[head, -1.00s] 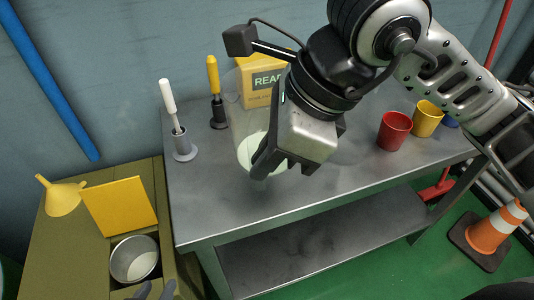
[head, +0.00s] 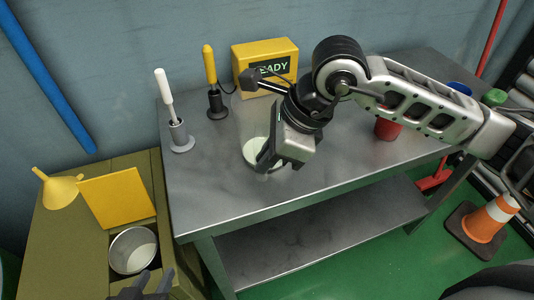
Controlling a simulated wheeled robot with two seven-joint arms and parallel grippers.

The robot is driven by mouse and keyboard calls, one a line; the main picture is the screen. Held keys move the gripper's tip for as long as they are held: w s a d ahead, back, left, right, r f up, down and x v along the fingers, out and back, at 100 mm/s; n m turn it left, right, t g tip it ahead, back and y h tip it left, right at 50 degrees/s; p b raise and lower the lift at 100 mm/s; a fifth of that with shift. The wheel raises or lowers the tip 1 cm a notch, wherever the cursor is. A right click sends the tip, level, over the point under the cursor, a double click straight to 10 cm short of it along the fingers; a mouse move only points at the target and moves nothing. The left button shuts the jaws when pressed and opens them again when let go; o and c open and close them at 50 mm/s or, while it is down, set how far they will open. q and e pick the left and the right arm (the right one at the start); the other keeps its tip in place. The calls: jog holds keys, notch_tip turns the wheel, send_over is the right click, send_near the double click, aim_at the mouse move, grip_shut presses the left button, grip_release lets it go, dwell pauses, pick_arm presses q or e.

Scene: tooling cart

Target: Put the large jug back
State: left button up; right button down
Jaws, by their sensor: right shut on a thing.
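A large clear jug (head: 254,152) with a pale bottom or contents is at the table's middle left. Its see-through walls are hard to make out. My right gripper (head: 281,160) is shut on it from the right side and covers part of it. The jug looks upright and low over or on the grey metal table (head: 330,170); I cannot tell if it touches. My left gripper (head: 150,284) shows only its dark fingertips at the bottom left edge, apart and with nothing seen between them, near a metal pot (head: 134,250).
Behind the jug stand a yellow READY box (head: 265,58), a yellow-handled tool (head: 210,70) and a white-handled tool (head: 168,100) in holders. A red cup (head: 387,130) is partly behind my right arm. An olive cabinet (head: 70,235) holds a yellow funnel (head: 58,190) and yellow panel (head: 117,198).

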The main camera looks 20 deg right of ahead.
jog(key=shift+f, duration=0.1)
jog(key=c, duration=1.5)
grip_release()
jog(key=shift+c, duration=0.2)
jog(key=shift+r, duration=0.25)
jog(key=v, duration=1.1)
jog(key=shift+d+r, duration=0.25)
jog(key=shift+r, duration=0.05)
jog(key=shift+s, duration=0.1)
